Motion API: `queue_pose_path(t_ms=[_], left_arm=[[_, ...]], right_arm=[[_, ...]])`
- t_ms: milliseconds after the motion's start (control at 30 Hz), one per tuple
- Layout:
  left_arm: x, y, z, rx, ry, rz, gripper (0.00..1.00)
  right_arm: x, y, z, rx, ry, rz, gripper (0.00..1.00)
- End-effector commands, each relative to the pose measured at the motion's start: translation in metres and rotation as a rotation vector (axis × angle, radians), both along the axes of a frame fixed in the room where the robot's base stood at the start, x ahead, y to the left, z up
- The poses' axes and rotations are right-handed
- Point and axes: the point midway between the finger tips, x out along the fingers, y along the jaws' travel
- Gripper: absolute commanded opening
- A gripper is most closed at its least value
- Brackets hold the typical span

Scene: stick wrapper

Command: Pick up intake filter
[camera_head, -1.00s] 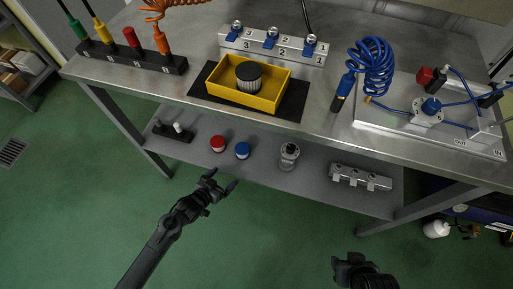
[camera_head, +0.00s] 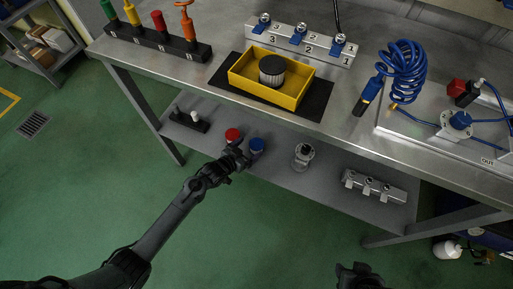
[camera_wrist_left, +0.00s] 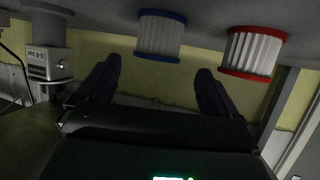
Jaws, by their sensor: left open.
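A filter with a black cap (camera_head: 272,70) stands in a yellow tray (camera_head: 300,97) on the bench top. On the lower shelf stand a red-capped filter (camera_head: 233,134) and a blue-capped filter (camera_head: 256,146). Which one is the intake filter, I cannot tell. My left gripper (camera_head: 238,156) is open at the red and blue filters, partly hiding them. The left wrist view shows its spread fingers (camera_wrist_left: 156,82), with the white pleated blue-rimmed filter (camera_wrist_left: 161,36) ahead between them and the red-rimmed filter (camera_wrist_left: 252,53) beyond one finger. My right gripper (camera_head: 357,272) is at the bottom edge, cut off.
The lower shelf also holds a small black stand (camera_head: 187,122), a metal fitting (camera_head: 303,155) and a metal manifold (camera_head: 374,187). The bench top (camera_head: 345,125) overhangs the shelf. Green floor in front is clear.

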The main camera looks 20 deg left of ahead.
Motion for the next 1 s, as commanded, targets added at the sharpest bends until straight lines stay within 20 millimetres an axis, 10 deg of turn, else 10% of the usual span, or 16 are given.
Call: queue_pose_path(t_ms=[667, 1000], left_arm=[[0.033, -0.016, -0.02, 0.001, 0.0, 0.0, 0.92], [0.033, -0.016, -0.02, 0.0, 0.0, 0.0, 0.4]], right_arm=[[-0.001, -0.001, -0.035, -0.004, 0.004, 0.003, 0.43], [-0.001, -0.002, -0.035, -0.007, 0.003, 0.005, 0.43]])
